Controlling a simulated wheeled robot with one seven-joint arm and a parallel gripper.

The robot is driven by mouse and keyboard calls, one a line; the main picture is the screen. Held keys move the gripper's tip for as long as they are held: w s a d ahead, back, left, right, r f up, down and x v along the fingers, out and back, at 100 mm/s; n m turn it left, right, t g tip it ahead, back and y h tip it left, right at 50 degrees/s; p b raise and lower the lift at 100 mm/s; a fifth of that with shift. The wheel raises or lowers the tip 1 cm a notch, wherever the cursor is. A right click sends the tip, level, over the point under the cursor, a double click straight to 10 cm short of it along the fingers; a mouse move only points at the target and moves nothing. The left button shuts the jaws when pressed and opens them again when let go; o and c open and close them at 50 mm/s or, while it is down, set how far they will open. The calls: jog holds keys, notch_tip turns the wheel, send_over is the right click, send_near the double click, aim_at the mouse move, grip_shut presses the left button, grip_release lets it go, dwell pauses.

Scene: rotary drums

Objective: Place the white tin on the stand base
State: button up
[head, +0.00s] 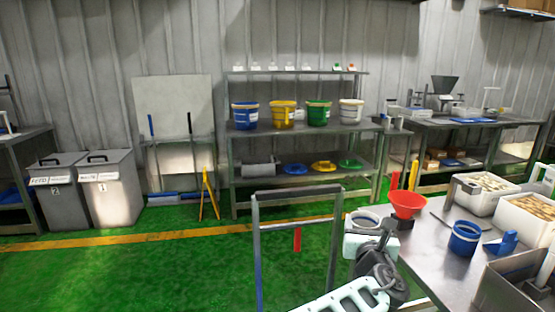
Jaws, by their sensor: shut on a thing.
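The white tin (361,219) is a small round tin with a pale rim, near the left corner of the metal table at right. My gripper (378,234) is shut on it, with the fingers largely hidden by my own wrist. A red funnel (407,202) is just right of the tin, with a dark block (405,223) under it; I cannot tell whether this block is the stand base. A blue tin (464,238) stands farther right on the table.
The metal table (428,262) also bears white crates (482,195) of pale pieces and a blue holder (502,243). A metal frame (297,190) with a red tag stands left of my arm. The green floor at left is clear.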

jog(key=s+d+f+n+y, duration=0.1)
jog(key=s+d+f, duration=0.4)
jog(key=f, duration=0.5)
jog(key=s+d+f+n+y, duration=0.1)
jog(key=s+d+f+y, duration=0.1)
jog(key=s+d+f, duration=0.4)
jog(key=s+f, duration=0.3)
jog(key=shift+s+f, duration=0.3)
jog(key=shift+f, duration=0.05)
jog(key=shift+d, duration=0.1)
